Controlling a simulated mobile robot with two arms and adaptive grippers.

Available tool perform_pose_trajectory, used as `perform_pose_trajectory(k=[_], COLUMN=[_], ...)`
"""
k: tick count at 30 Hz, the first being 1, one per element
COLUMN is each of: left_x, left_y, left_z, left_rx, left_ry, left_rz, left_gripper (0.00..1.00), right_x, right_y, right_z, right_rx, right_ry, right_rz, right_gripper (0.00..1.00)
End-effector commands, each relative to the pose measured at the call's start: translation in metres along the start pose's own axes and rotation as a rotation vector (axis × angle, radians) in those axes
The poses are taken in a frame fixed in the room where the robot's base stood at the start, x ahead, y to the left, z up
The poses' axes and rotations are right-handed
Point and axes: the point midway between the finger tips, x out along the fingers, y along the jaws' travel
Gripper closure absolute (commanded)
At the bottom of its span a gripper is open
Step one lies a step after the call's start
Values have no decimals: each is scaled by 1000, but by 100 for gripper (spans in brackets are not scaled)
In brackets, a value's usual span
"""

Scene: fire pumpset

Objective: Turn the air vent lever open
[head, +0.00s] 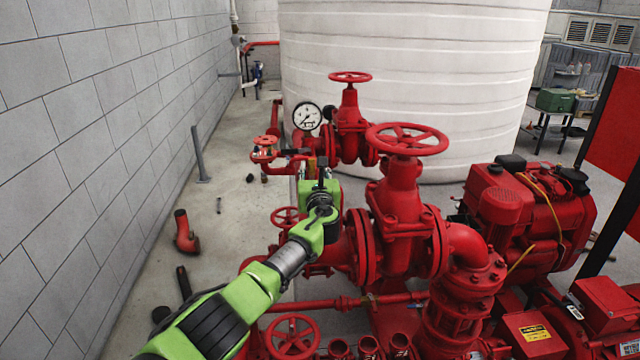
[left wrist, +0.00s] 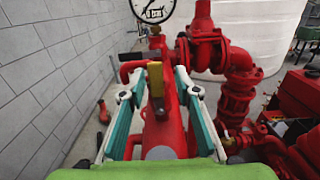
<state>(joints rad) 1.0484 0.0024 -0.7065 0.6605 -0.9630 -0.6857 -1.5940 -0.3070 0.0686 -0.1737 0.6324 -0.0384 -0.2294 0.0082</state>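A yellow upright lever (left wrist: 155,78), which looks like the air vent lever, stands on a red pipe (left wrist: 163,130) in the left wrist view. In the head view a bit of yellow (head: 311,165) shows just beyond my left gripper (head: 319,185), which hides most of that spot. My left gripper (left wrist: 159,95) is open, its two fingers on either side of the red pipe, with the yellow lever between and beyond their tips. I cannot tell whether anything touches. A dark handle (left wrist: 138,56) lies to the left behind the lever. My right gripper is not in view.
A pressure gauge (head: 307,116) stands behind the lever. Red valves with a large handwheel (head: 406,139) crowd the right, before a white tank (head: 420,70).

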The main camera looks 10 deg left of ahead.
Motion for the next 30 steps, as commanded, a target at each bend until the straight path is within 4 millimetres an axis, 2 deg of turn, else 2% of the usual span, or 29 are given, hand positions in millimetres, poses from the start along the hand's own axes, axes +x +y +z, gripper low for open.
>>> perform_pose_trajectory(k=[8, 24, 30], left_x=[-26, -95, -107], left_y=[1, -2, -2], left_z=[0, 2, 3], left_rx=[-1, 2, 3], left_ry=[0, -1, -1], left_rz=[0, -2, -2], left_gripper=[70, 70, 70], right_x=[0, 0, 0], right_y=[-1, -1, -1], right_z=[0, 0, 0], right_rx=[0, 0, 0], right_ry=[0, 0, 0], right_rz=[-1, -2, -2], right_gripper=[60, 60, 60])
